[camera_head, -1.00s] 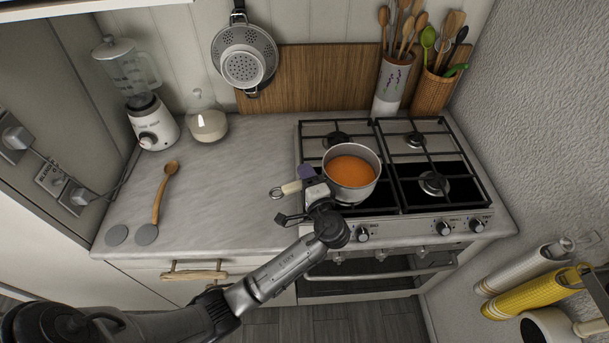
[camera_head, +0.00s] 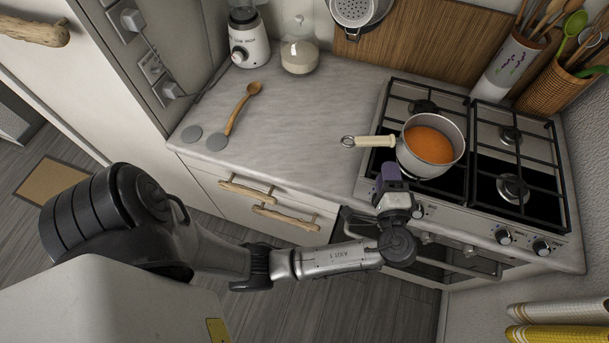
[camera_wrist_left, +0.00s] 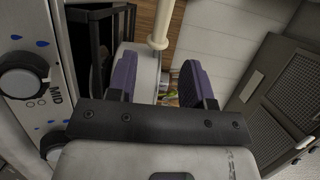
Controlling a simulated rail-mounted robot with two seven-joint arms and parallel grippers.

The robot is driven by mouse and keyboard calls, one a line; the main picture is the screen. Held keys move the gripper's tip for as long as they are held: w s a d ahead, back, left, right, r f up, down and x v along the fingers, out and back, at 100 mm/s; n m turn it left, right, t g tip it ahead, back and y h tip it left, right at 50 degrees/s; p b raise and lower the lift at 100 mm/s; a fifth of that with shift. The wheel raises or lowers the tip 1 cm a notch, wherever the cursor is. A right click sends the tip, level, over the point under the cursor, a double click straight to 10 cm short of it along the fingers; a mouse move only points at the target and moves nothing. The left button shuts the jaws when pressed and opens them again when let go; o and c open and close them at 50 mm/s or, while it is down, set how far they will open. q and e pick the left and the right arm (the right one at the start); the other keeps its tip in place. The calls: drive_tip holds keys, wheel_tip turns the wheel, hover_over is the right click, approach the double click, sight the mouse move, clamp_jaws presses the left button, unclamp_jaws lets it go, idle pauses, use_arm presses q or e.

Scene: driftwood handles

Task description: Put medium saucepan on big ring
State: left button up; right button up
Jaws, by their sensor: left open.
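The saucepan (camera_head: 432,146) is grey metal with orange liquid inside. It stands upright over the front left burner of the hob and hides that burner. Its cream handle (camera_head: 374,141) points left over the counter and ends in a metal loop. My left gripper (camera_head: 386,178) is open and empty at the hob's front edge, below and apart from the handle. In the left wrist view, the handle (camera_wrist_left: 163,25) shows beyond the spread purple fingers (camera_wrist_left: 160,80). Other burners show at back left (camera_head: 423,107), back right (camera_head: 510,136) and front right (camera_head: 512,188). My right gripper is not in view.
Black grates (camera_head: 480,135) cover the hob, with knobs (camera_head: 503,236) along its front. A wooden spoon (camera_head: 240,110) lies on the counter (camera_head: 310,110). A blender (camera_head: 248,40) and glass jar (camera_head: 299,55) stand behind. Utensil holders (camera_head: 510,66) stand at the back right.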

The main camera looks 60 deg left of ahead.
use_arm(q)
drive_tip(key=s+a+f+g+h, duration=0.1)
drive_tip(key=s+a+f+h, duration=0.25)
drive_tip(key=s+f, duration=0.35)
drive_tip(key=s+d+f+n+g+h, duration=0.1)
drive_tip(key=s+d+f+h, duration=0.1)
drive_tip(key=s+h, duration=0.4)
drive_tip(key=s+d+f+n+g+h, duration=0.2)
drive_tip(key=s+f+h, duration=0.3)
drive_tip(key=s, duration=0.8)
drive_tip(key=shift+s+d+h, duration=0.2)
drive_tip(key=shift+d+h, duration=0.1)
drive_tip(key=shift+h, duration=0.45)
